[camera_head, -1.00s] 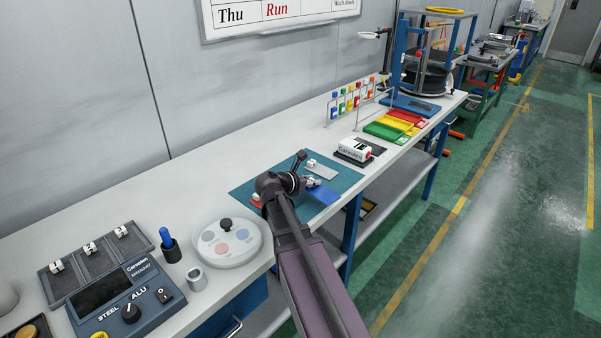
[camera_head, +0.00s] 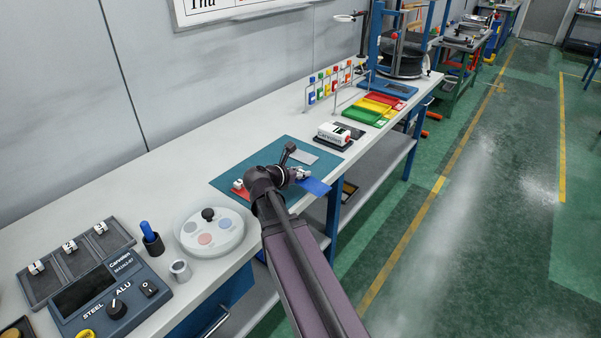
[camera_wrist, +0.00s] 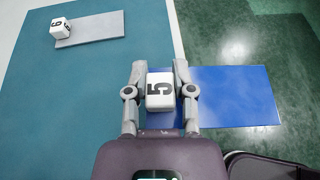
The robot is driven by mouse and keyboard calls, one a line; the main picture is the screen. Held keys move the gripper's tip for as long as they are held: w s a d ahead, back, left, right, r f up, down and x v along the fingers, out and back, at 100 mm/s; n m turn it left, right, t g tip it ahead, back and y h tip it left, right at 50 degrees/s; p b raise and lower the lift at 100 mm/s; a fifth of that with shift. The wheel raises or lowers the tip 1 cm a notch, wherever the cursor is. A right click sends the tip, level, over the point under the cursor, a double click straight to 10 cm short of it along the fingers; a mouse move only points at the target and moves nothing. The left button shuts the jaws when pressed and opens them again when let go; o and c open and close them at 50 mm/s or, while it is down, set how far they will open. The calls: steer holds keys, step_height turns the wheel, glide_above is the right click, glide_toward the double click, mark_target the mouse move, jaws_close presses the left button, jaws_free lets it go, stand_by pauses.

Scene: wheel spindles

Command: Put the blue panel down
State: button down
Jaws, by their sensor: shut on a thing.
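The blue panel (camera_head: 314,186) is a flat rectangle with a white block marked 5 (camera_wrist: 160,92) on it. My gripper (camera_wrist: 156,72) is shut on this block, one finger on each side, in the wrist view. The panel also shows in the wrist view (camera_wrist: 232,96), reaching right past the edge of the teal mat and out over the green floor. Part of it is hidden under my fingers and the block. In the head view my gripper (camera_head: 299,174) is at the bench's front edge. Whether the panel touches the mat, I cannot tell.
A grey panel (camera_wrist: 95,30) with a white block lies on the teal mat (camera_wrist: 55,110). A red panel (camera_head: 244,194) lies near the mat's left side. A white labelled block (camera_head: 333,135) stands beyond the mat. A round white tray (camera_head: 209,244) is to the left.

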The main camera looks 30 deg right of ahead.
steer(key=shift+r, duration=0.15)
step_height(320, 180, up, 6)
steer(key=p, duration=0.5)
steer(key=shift+f+p, duration=0.2)
steer(key=shift+p, duration=0.2)
steer(key=shift+s+f, duration=0.1)
steer(key=shift+s, duration=0.05)
